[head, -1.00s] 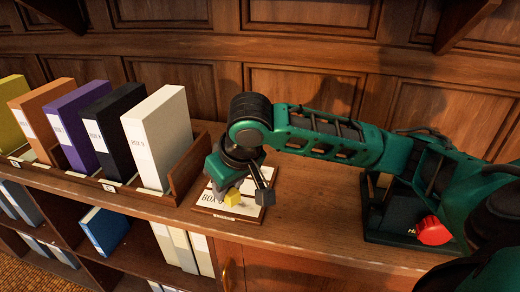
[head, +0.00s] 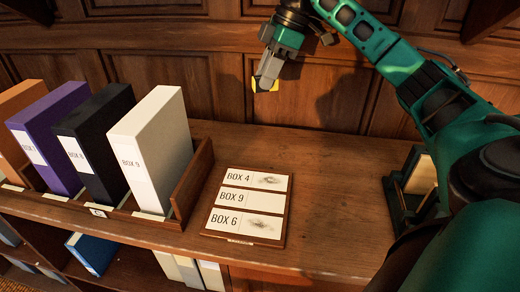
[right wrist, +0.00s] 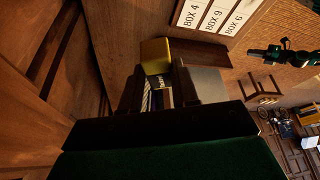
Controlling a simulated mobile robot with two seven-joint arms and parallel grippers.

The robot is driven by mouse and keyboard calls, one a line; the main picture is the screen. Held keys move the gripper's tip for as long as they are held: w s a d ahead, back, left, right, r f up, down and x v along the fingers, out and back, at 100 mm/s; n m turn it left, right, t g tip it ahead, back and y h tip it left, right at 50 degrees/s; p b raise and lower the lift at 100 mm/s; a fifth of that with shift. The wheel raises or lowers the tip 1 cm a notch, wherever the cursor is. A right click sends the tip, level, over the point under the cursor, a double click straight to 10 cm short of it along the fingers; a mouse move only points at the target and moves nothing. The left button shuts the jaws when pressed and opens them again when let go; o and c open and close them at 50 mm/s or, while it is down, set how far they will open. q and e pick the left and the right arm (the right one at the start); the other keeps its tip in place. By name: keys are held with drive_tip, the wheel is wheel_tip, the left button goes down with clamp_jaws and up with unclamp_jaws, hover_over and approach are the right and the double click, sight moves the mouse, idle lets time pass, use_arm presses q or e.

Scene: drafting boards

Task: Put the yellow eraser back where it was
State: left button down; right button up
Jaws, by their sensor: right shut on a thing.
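My right gripper (head: 269,72) is shut on the yellow eraser (head: 262,85) and holds it in the air, above the back of the cabinet top near the wall panels. The eraser also shows as a yellow block at the fingertips in the right wrist view (right wrist: 155,52). The label board (head: 287,205) lies on the cabinet top with three white strips. BOX 4 and BOX 6 have grey smudges; BOX 9 looks clean. A small dark part with teal at the upper right of the right wrist view looks like my left gripper (right wrist: 283,50); its jaws are too small to read.
A wooden rack (head: 192,185) with upright binders stands left of the board; the white BOX 9 binder (head: 160,145) is nearest. A dark green holder (head: 402,200) with a cream face stands at the right, partly behind my arm. The cabinet top between board and holder is clear.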

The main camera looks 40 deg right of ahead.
wheel_tip(320, 180, down, 19)
drive_tip(key=shift+s+r+b, duration=0.1)
drive_tip(key=shift+b, duration=0.75)
drive_tip(key=shift+f, duration=0.3)
drive_tip(key=o, duration=0.9)
drive_tip(key=shift+f, duration=0.1)
drive_tip(key=shift+o, duration=0.2)
